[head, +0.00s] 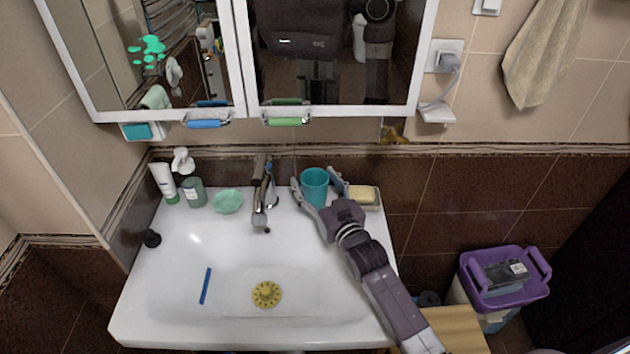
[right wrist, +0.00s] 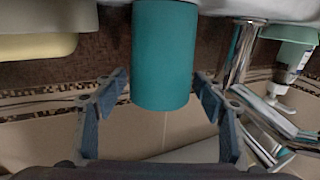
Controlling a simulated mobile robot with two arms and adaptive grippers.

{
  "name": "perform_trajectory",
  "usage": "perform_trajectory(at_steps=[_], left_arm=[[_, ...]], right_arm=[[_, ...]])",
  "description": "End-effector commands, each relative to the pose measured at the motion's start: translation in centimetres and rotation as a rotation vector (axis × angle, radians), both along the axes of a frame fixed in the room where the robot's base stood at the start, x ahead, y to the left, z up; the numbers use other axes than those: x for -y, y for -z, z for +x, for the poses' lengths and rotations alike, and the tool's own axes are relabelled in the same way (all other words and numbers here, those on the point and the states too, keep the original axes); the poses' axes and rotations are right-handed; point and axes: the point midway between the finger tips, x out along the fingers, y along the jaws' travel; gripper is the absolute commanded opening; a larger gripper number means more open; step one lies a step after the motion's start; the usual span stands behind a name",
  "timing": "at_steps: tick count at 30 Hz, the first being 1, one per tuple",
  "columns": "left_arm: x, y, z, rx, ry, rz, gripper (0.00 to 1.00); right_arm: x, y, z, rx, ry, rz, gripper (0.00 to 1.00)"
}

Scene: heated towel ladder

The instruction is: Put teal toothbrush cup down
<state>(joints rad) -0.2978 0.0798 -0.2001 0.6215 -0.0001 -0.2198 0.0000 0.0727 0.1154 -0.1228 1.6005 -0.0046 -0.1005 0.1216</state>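The teal toothbrush cup (head: 314,188) stands upright on the back rim of the white sink, right of the faucet. It also shows in the right wrist view (right wrist: 164,55), where the picture is upside down and the cup's base meets the white sink surface at the top. My right gripper (head: 314,179) reaches in from the front right, with one finger on each side of the cup. In the right wrist view the gripper's fingers (right wrist: 162,82) are spread, with a narrow gap beside the cup at the left; contact at the right is unclear. My left gripper is not in view.
The faucet (head: 260,198) stands close left of the cup, and a soap dish with yellow soap (head: 362,195) close right. A green dish (head: 228,201), a bottle (head: 194,192) and a tube (head: 164,182) stand further left. A blue stick (head: 205,286) lies in the basin.

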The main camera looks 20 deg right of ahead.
Motion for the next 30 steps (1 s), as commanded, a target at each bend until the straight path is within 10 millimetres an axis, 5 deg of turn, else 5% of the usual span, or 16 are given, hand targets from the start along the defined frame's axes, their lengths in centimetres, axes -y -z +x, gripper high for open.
perform_trajectory(at_steps=[8, 21, 30], left_arm=[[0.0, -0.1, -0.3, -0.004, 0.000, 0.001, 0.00], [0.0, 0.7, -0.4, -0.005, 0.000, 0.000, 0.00], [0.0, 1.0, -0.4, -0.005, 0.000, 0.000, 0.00]], right_arm=[[0.1, -0.2, -0.5, -0.001, 0.000, 0.000, 0.64], [1.0, -0.2, -8.8, -0.002, 0.000, 0.000, 0.64], [1.4, -0.4, -11.8, 0.000, 0.000, -0.001, 0.64]])
